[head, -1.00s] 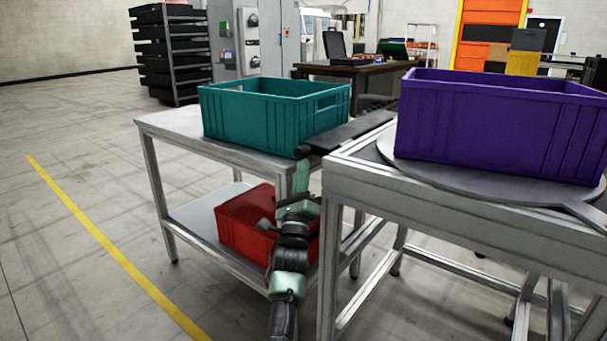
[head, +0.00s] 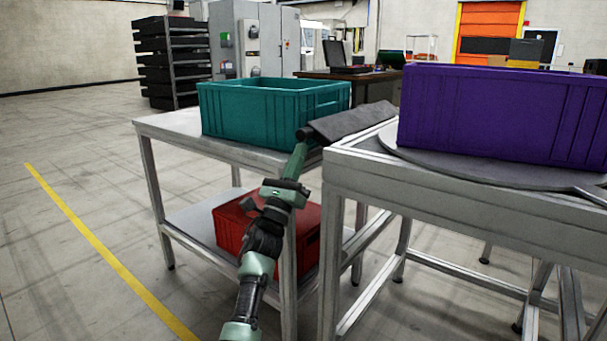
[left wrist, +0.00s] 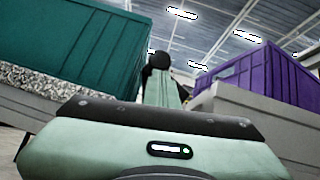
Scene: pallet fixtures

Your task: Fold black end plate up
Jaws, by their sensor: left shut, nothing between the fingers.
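The black end plate (head: 352,122) is a dark, narrow panel between the two tables, beside the purple crate's table. In the head view it appears slightly tilted, with a dark rounded end (head: 302,134) at its near left. My left gripper (head: 299,150) is shut and empty, pointing up from below, with its tip at or just under that rounded end. Whether they touch is unclear. In the left wrist view my gripper (left wrist: 160,85) points up toward a black round shape (left wrist: 158,59); most of the plate is hidden there. My right gripper is not in view.
A teal crate (head: 250,110) stands on the left table (head: 170,128), and a red crate (head: 232,228) is on its lower shelf. A purple crate (head: 480,120) sits on a grey round plate (head: 420,165) on the right table (head: 370,190). Floor at left is clear.

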